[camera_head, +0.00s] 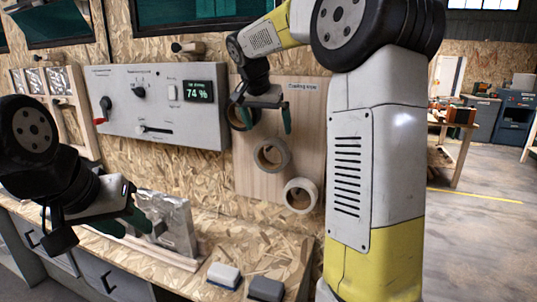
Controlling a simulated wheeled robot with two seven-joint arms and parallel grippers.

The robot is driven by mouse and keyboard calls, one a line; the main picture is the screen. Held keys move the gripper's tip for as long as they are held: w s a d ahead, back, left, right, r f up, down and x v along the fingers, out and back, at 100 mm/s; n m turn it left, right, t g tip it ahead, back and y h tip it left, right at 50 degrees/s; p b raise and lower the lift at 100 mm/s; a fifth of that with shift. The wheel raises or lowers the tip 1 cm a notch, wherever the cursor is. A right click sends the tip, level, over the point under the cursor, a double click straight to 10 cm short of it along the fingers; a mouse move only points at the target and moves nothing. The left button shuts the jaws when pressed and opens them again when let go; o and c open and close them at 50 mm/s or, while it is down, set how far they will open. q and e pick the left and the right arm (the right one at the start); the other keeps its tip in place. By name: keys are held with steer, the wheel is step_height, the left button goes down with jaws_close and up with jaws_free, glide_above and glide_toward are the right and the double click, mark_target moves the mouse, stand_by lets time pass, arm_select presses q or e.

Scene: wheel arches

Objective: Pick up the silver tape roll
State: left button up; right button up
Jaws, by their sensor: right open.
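Three tape rolls hang on a light wooden board (246,185) on the wall, in a slanting row. The top one is a dark roll (240,124), partly hidden by my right gripper. The middle one is a greyish-beige roll (258,158), and the lowest is a pale, whitish roll (290,197). I cannot tell for sure which of these two is the silver one. My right gripper (264,118) is open in front of the board, just above the middle roll. My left gripper (122,220) looks open and empty at the left, low over the bench.
A grey control panel (140,80) with a display reading 74 % is left of the board. A silvery plate on a stand (172,220) is by my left gripper. White (224,275) and dark (266,288) blocks lie on the bench. Open floor is at right.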

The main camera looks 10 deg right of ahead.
mark_target(270, 140)
steer(key=x, duration=0.7)
steer(key=shift+a+f, duration=0.1)
steer(key=shift+f, duration=0.35)
steer(key=c, duration=0.9)
steer(key=shift+c, duration=0.3)
steer(key=shift+r, duration=0.2)
steer(key=shift+a+r, duration=0.1)
steer(key=shift+r, duration=0.1)
steer(key=s+a+r, duration=0.2)
steer(key=s+a, duration=0.8)
steer(key=s, duration=0.5)
